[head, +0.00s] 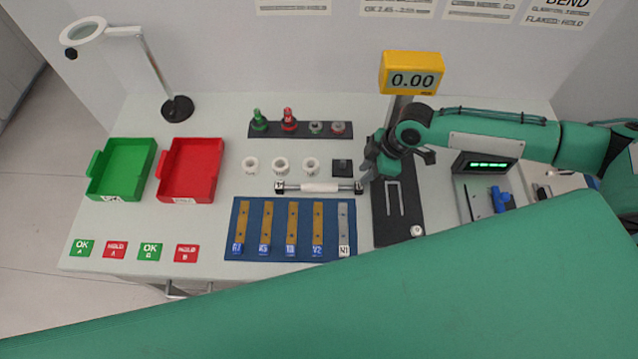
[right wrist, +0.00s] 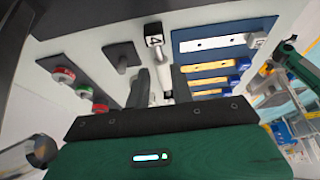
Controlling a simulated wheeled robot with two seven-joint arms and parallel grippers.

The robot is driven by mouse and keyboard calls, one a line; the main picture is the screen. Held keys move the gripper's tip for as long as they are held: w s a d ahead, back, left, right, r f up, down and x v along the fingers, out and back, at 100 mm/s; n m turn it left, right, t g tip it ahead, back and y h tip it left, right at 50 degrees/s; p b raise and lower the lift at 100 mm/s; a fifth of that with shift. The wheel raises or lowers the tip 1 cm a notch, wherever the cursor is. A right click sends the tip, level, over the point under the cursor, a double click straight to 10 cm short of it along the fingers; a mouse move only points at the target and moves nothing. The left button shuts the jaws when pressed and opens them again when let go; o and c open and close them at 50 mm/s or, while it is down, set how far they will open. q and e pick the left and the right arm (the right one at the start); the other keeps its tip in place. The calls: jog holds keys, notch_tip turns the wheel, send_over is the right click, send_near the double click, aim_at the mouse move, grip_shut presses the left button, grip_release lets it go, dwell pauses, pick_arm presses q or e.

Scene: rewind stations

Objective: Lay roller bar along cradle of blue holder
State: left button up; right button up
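The roller bar (head: 320,188) is a pale roller with silver shaft ends and dark end blocks, lying left to right mid-table. One dark end block, with a white marked face, shows in the right wrist view (right wrist: 153,38). A small blue piece (head: 501,198), possibly the blue holder, stands on a dark base at the right; I cannot make out its cradle. My right gripper (head: 368,170) is just beyond the bar's right end. In the right wrist view its dark fingers (right wrist: 160,88) look apart, with the pale roller visible between them. My left gripper is not in view.
A blue mat (head: 262,253) with several metal strips lies in front of the bar. White rings (head: 281,165) and a rack of knobs (head: 270,130) are behind it. Green (head: 121,196) and red (head: 187,197) trays stand left. A yellow display (head: 411,72) stands behind my right arm.

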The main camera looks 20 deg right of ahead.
aim_at(347, 187)
jog(key=x, duration=0.3)
jog(key=shift+r, duration=0.1)
jog(key=shift+w+a+f+p, duration=0.1)
jog(key=shift+a+f+p, duration=0.1)
jog(key=shift+f+p, duration=0.2)
jog(key=shift+a+f, duration=0.15)
jog(key=shift+f, duration=0.1)
jog(key=x, duration=0.1)
jog(key=p+x, duration=0.1)
jog(key=x, duration=0.1)
jog(key=p+x, duration=0.1)
jog(key=shift+w+a+f, duration=0.15)
jog(key=shift+w+a, duration=0.05)
jog(key=shift+w, duration=0.1)
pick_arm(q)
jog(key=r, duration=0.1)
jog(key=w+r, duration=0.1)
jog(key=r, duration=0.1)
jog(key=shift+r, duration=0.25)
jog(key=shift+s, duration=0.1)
pick_arm(e)
jog(key=shift+c, duration=0.4)
grip_shut()
